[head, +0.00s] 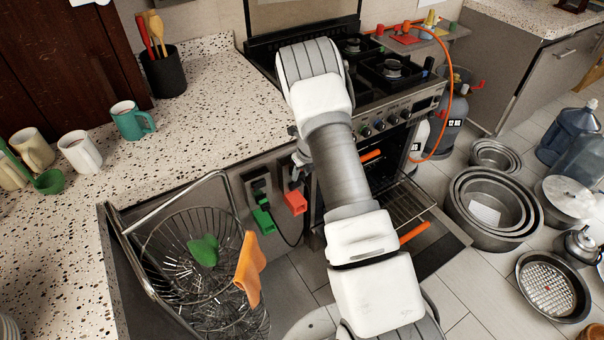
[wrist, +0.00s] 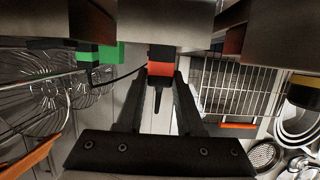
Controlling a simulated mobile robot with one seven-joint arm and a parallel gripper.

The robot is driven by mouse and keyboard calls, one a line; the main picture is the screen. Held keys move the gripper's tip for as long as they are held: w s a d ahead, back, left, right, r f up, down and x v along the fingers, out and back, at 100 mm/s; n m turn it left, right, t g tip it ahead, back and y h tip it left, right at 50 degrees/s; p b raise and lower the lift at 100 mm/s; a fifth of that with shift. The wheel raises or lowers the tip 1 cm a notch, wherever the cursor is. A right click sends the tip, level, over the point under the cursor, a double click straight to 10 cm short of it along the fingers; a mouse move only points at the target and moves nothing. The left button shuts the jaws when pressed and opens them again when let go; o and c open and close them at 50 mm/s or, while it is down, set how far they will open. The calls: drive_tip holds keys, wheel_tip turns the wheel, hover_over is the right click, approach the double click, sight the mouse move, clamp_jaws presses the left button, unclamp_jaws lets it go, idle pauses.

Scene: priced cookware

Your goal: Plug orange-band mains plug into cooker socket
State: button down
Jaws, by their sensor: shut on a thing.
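The orange-band mains plug (wrist: 161,68) is black with an orange band and sits between the fingers of my gripper (wrist: 162,78) in the wrist view. Its black cord end points down between the fingers. The plug's top reaches the edge of a grey panel; I cannot tell whether its pins are in a socket. In the head view an orange block (head: 295,203) shows below a dark socket (head: 293,172) on the cabinet front beside the cooker (head: 385,120). My gripper is mostly hidden there by my arm.
A green plug (head: 263,221) hangs at a socket (head: 257,187) just left; green also shows in the wrist view (wrist: 100,53). A wire rack (head: 205,265) with green and orange cloths stands left. The oven's open rack (head: 405,203) is right. Pans (head: 493,205) crowd the floor.

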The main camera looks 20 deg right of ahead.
drive_tip(key=shift+w, duration=0.25)
drive_tip(key=shift+c, duration=2.3)
unclamp_jaws()
drive_tip(key=shift+r, duration=0.1)
drive_tip(key=p+v, duration=0.2)
drive_tip(key=v, duration=1.5)
drive_tip(key=shift+a+r, duration=0.1)
drive_tip(key=shift+r, duration=0.05)
